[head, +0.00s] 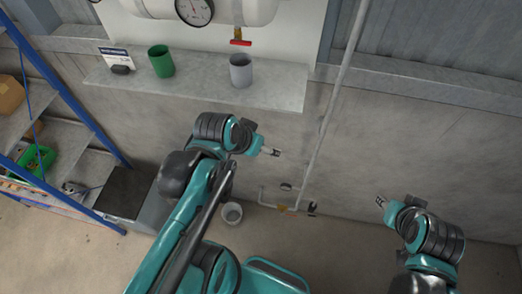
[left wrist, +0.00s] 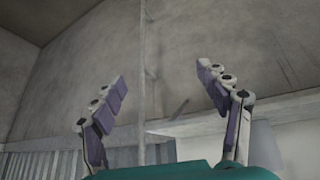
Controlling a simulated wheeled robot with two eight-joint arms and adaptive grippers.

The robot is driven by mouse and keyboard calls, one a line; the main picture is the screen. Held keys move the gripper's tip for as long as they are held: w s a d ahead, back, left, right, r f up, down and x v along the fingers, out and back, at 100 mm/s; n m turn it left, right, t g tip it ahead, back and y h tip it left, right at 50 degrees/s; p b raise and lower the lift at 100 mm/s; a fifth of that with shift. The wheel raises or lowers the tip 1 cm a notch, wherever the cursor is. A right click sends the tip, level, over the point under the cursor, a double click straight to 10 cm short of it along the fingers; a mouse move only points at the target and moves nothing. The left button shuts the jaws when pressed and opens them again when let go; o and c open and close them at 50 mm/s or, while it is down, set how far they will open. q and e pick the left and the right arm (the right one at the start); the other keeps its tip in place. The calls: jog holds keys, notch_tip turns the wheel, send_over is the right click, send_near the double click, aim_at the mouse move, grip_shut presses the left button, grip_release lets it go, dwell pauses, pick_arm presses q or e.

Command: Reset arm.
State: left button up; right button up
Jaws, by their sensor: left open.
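My left arm comes in from the lower left in the head view. Its gripper (head: 271,151) is in front of the wall below the shelf, pointing right. In the left wrist view the two fingers of the left gripper (left wrist: 163,90) are spread wide with nothing between them. My right gripper (head: 381,201) is at the right in the head view, in front of the wall. Its fingers are too small to tell whether they are open or shut.
A grey ledge (head: 200,93) holds a green cup (head: 161,61) and a grey cup (head: 241,71). Above hangs a tank with a gauge (head: 194,11) and a red-handled valve (head: 240,42). A pipe (head: 333,100) runs down the wall.

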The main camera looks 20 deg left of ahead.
pick_arm(q)
jog(key=shift+s+d+f+n+t+y, duration=0.3)
jog(key=shift+s+d+f+t+y, duration=0.1)
jog(key=shift+s+d+f+y, duration=0.15)
notch_tip(320, 180, down, 35)
jog(key=b, duration=3.5)
jog(key=shift+f, duration=0.1)
jog(key=shift+c, duration=0.3)
